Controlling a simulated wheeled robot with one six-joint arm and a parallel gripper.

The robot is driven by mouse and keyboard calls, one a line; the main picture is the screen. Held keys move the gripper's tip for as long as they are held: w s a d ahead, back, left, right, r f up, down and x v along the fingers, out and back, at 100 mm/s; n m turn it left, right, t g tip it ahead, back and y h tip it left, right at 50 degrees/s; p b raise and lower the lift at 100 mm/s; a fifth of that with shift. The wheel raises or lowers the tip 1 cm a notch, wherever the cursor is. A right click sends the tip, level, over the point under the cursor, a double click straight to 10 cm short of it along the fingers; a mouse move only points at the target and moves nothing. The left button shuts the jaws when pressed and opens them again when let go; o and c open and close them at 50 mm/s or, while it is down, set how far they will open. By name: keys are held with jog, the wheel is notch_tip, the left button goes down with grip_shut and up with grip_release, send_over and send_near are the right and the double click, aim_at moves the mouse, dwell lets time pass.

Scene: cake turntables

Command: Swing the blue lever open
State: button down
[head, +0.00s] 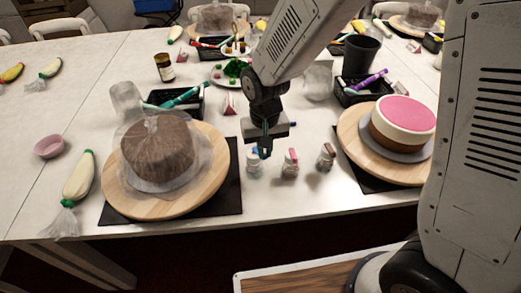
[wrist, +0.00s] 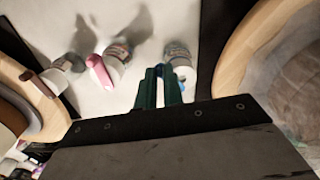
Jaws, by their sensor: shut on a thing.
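The blue lever (head: 254,153) is the small flip lid on top of a little clear bottle (head: 253,168), the left one of three in the head view. My gripper (head: 265,151) points down at this bottle's top, with its green fingers nearly together on the lever. In the wrist view the fingers (wrist: 160,82) reach the bottle (wrist: 179,55), and the fingers hide most of the lever. The lever's exact angle cannot be told. The bottle stands upright on the table.
A bottle with a pink lid (head: 290,162) and one with a brown lid (head: 326,157) stand close on the right. A wrapped cake (head: 158,150) on a turntable (head: 120,200) is left. A pink-topped cake (head: 403,120) is right. The table front (head: 290,200) is clear.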

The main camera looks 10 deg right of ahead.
jog(key=w+n, duration=0.1)
jog(key=n, duration=0.2)
jog(key=w+d+n, duration=0.1)
jog(key=n, duration=0.3)
jog(key=w+d+n, duration=0.1)
jog(key=n, duration=0.3)
jog(key=shift+w+d, duration=0.1)
jog(key=shift+w, duration=0.3)
dwell(0.3)
jog(key=c, duration=1.5)
grip_release()
notch_tip(320, 180, up, 8)
